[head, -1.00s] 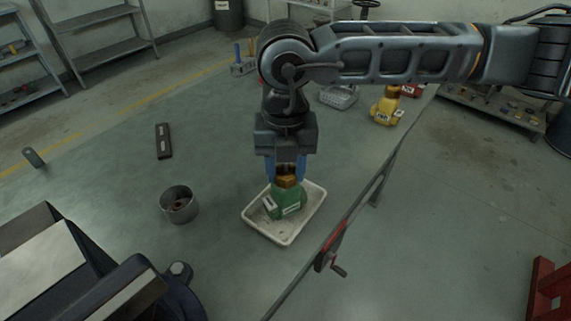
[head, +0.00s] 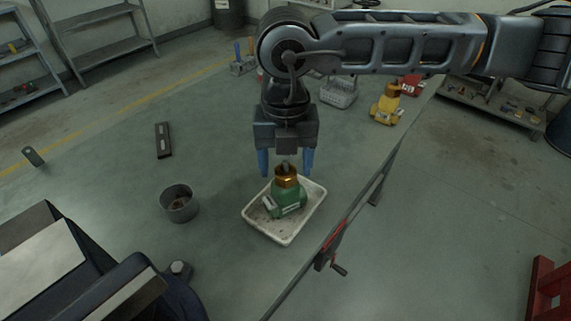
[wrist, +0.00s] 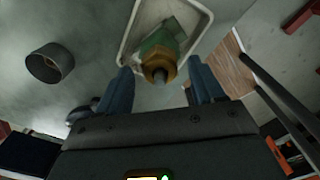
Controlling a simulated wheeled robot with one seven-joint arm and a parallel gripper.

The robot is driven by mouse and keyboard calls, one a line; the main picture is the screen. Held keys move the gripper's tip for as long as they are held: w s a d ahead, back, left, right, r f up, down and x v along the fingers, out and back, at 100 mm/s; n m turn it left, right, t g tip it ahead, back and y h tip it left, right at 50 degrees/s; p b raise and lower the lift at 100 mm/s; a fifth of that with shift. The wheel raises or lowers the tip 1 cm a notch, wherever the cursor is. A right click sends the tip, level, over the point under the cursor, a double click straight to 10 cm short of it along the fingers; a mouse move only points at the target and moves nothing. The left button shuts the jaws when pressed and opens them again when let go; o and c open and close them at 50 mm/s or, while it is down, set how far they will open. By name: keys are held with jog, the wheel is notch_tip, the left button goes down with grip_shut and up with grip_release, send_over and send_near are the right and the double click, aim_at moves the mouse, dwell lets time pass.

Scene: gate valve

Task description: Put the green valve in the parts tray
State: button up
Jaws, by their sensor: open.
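The green valve (head: 287,199) has a green body with a white label and a brass-coloured top. It stands inside the white parts tray (head: 262,229) on the bench. My gripper (head: 286,172) is open above the valve, its two blue fingers apart on either side of the valve's top and not touching it. In the wrist view the valve (wrist: 158,50) shows between and beyond the open fingers, with the tray (wrist: 128,48) around it. The valve's underside is hidden.
A grey metal cup (head: 179,204) stands left of the tray. A dark bar (head: 163,140) lies behind it. A yellow valve (head: 386,106), a red valve (head: 410,86) and a wire basket (head: 339,92) are farther back. The bench edge runs close on the tray's right.

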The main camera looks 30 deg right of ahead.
notch_tip(320, 180, up, 11)
jog(key=shift+b, duration=0.3)
